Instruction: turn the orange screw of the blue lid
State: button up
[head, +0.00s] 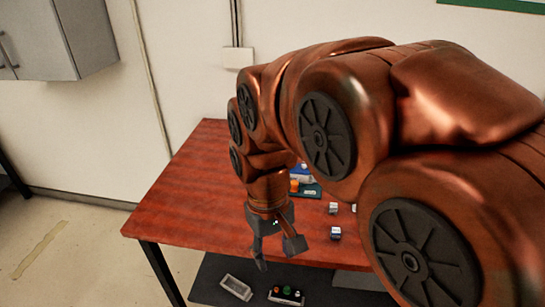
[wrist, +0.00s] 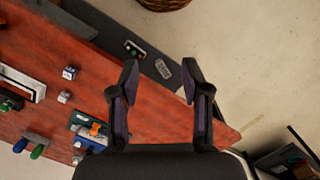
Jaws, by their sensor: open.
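A small orange part (head: 294,185), seemingly the screw, shows on the table behind my gripper, beside a dark teal plate (head: 313,191) and something blue that my arm partly hides. In the wrist view the orange part (wrist: 95,129) lies left of the gripper, on or beside a teal and blue piece (wrist: 82,119). I cannot make out the lid's exact shape. My gripper (head: 281,256) is open and empty near the front edge of the table, apart from the orange part. In the wrist view its spread fingers (wrist: 159,68) hold nothing.
The red-brown table (head: 190,185) is clear on its left side. Small blue-and-white blocks (head: 335,233) stand right of the gripper. Below the front edge, a dark surface (head: 215,275) bears a grey tray (head: 236,287) and a box with coloured buttons (head: 287,295).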

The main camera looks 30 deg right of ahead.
jog(key=w+d+r, duration=0.2)
jog(key=w+d, duration=0.4)
jog(key=w, duration=0.5)
jog(key=w+d+r, duration=0.2)
jog(key=w+d, duration=0.3)
jog(key=w, duration=0.7)
jog(key=shift+n+t, duration=0.7)
jog(key=w+d+f, duration=0.3)
jog(key=w+d, duration=0.1)
jog(key=w, duration=0.1)
jog(key=w+d+f, duration=0.3)
jog(key=w+d, duration=0.2)
jog(key=w+d+f+b, duration=0.1)
jog(key=w+d+f, duration=0.1)
jog(key=w+d, duration=0.3)
jog(key=shift+w+d+f, duration=0.2)
jog(key=shift+w+f, duration=0.2)
jog(key=shift+w+d+f, duration=0.25)
jog(key=shift+d+f, duration=0.05)
jog(key=shift+d, duration=0.05)
jog(key=shift+d+f, duration=0.1)
jog(key=shift+f, duration=0.15)
jog(key=shift+f+p, duration=0.65)
jog(key=shift+f, duration=3.1)
jog(key=shift+c, duration=0.3)
grip_shut()
